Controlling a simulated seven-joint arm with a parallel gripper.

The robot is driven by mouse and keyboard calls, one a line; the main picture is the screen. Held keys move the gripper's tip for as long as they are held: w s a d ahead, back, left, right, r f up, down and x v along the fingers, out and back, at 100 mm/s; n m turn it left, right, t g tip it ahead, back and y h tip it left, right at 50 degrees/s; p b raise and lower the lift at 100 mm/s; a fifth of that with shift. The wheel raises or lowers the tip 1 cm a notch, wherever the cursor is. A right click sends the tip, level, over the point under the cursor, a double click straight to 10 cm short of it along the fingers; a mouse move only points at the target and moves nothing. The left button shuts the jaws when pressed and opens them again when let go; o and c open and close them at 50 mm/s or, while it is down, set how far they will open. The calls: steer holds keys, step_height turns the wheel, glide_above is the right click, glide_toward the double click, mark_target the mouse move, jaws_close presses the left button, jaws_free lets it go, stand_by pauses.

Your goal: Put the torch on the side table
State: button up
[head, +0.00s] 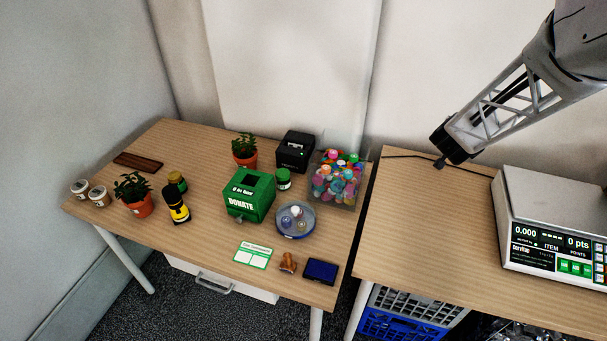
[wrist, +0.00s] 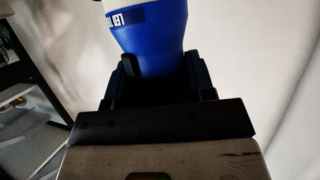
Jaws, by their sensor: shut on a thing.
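My gripper (wrist: 160,68) is shut on a blue thing with a pale upper part and a dark band of lettering, which I take to be the torch (wrist: 152,38). Its top runs out of the wrist view and its lower end is hidden between the jaws. The torch does not show in the head view, where part of my arm hangs at the upper right. Two wooden-topped tables show there, a left one (head: 205,265) and a right one (head: 420,240); I cannot tell which is the side table.
The left table holds a green donation box (head: 249,196), potted plants, a yellow-and-black item (head: 176,206), a clear bin of colourful things (head: 336,180) and a blue pad (head: 320,271). A scale (head: 555,225) stands on the right table, with bare wood left of it. A narrow gap separates the tables.

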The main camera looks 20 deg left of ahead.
steer(key=s+a+n+y, duration=0.2)
steer(key=a+y, duration=0.1)
steer(key=a, duration=1.9)
steer(key=s+a+n+y, duration=0.1)
steer(key=a+n+y, duration=0.2)
steer(key=a, duration=2)
steer(key=s+a+n+y, duration=0.1)
steer(key=s+a, duration=0.5)
steer(key=a, duration=0.3)
steer(key=s+a+f+n+y, duration=0.1)
steer(key=s+a, duration=0.5)
steer(key=a, duration=0.4)
steer(key=s+a+n+y, duration=0.1)
steer(key=s+a, duration=0.5)
steer(key=a, duration=0.3)
step_height(320, 180, down, 11)
steer(key=shift+w+r+g, duration=0.15)
steer(key=shift+r+g, duration=0.05)
steer(key=shift+g, duration=0.1)
step_height(320, 180, down, 6)
steer(key=shift+f, duration=0.2)
